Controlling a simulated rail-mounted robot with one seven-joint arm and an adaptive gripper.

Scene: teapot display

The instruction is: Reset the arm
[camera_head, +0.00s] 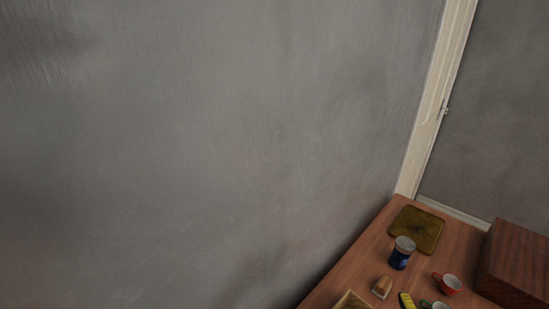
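My arm and my gripper are not in the head view. The view is tilted and mostly filled by a grey wall. A wooden table (345,288) shows at the lower right, cut off by the bottom edge.
On the table are a dark yellow tray (417,231), a blue jar with a grey lid (400,254), a small brown item on a light base (382,287), a red cup (447,284), a yellow item (406,300) and a brown wooden box (517,265). The grey wall (210,140) stands beside the table.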

